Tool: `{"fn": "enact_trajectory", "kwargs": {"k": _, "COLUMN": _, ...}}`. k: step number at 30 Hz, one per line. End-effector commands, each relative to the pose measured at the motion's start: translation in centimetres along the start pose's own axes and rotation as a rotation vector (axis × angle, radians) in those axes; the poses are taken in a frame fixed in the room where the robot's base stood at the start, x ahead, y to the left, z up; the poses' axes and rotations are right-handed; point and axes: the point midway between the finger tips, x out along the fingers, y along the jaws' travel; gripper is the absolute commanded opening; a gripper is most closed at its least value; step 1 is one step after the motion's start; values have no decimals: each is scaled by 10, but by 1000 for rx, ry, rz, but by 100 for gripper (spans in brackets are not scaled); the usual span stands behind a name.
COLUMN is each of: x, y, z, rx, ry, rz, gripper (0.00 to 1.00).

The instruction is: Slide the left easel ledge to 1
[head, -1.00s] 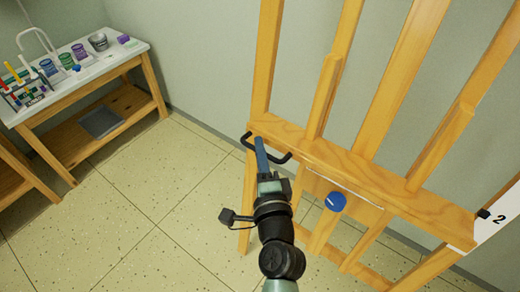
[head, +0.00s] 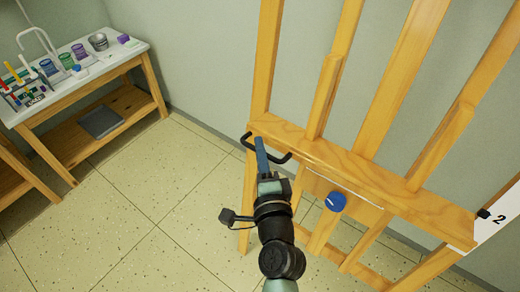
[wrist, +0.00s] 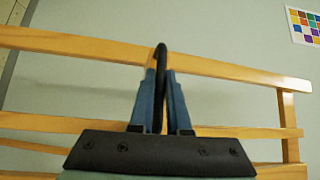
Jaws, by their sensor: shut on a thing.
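The wooden easel ledge (head: 350,171) is a wide horizontal board across the easel, with a black bar handle (head: 283,158) at its left end. My gripper (head: 260,143) is at this handle, its blue fingers shut on it. In the wrist view the handle (wrist: 161,62) runs between the two blue fingers (wrist: 160,88). A blue round knob (head: 335,201) sits on the panel below the ledge. A white plate (head: 492,222) with a black "2" and a small black pointer (head: 484,213) are at the ledge's right end. No "1" mark shows.
A white-topped wooden table (head: 88,68) with cups and a rack of pens stands at the upper left against the wall. The tiled floor (head: 130,215) left of the easel is clear. A colour chart (wrist: 305,24) hangs on the wall in the wrist view.

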Motion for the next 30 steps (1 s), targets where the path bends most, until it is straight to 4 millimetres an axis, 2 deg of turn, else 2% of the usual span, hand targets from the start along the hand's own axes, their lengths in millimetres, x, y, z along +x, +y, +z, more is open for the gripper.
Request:
{"fn": "enact_trajectory", "kwargs": {"k": 14, "x": -1, "y": 5, "z": 0, "rx": -1, "ry": 1, "rz": 1, "gripper": 0}}
{"fn": "enact_trajectory", "kwargs": {"k": 20, "x": -3, "y": 31, "z": 2, "rx": 0, "ry": 1, "rz": 3, "gripper": 0}}
{"fn": "enact_trajectory", "kwargs": {"k": 30, "x": -10, "y": 88, "z": 10, "rx": -1, "ry": -1, "rz": 5, "gripper": 0}}
